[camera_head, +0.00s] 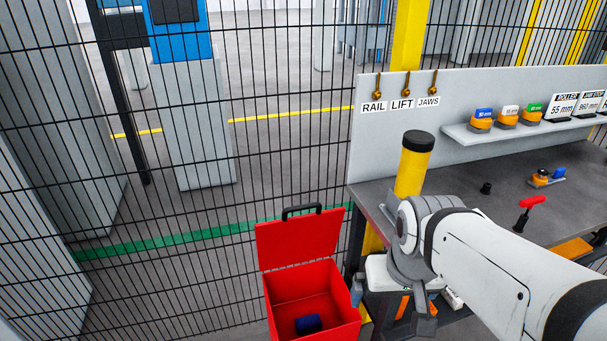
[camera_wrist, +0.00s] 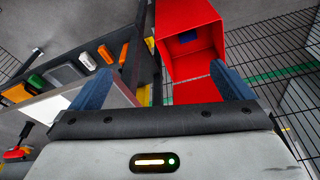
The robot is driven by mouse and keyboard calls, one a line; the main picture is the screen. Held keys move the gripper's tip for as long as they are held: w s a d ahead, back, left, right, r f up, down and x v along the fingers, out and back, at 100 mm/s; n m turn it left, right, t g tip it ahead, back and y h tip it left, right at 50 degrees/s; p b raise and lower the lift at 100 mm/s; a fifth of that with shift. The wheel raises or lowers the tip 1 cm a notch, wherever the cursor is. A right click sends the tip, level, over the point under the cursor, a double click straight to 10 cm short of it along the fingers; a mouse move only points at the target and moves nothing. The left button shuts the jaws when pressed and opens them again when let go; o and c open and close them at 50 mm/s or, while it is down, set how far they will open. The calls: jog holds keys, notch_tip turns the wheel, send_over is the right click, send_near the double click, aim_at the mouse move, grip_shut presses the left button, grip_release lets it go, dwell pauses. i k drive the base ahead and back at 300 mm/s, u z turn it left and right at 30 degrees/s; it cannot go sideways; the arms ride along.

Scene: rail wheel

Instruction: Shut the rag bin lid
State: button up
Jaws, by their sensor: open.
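The red rag bin (camera_head: 316,308) stands on the floor beside the workbench, in front of the mesh fence. Its red lid (camera_head: 298,240) is open and leans up at the back, with a black handle (camera_head: 301,210) on its top edge. A dark blue rag (camera_head: 308,324) lies inside. My gripper (camera_head: 396,290) is to the right of the bin, and it is empty. In the wrist view, my gripper's blue fingers (camera_wrist: 163,84) are spread apart. The bin (camera_wrist: 186,14) is beyond them, and the lid (camera_wrist: 188,92) shows partly between them; the gripper body hides the rest.
The workbench (camera_head: 365,194) is on the right, with a yellow post with a black top (camera_head: 412,172) at its corner. A red-handled tool (camera_head: 530,208) and small parts lie on it. The mesh fence (camera_head: 250,110) closes off the back. Floor shows left of the bin.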

aim_at(286, 242)
jog(key=k, duration=1.2)
jog(key=u, duration=0.5)
jog(key=i, duration=1.75)
jog(key=z, duration=0.35)
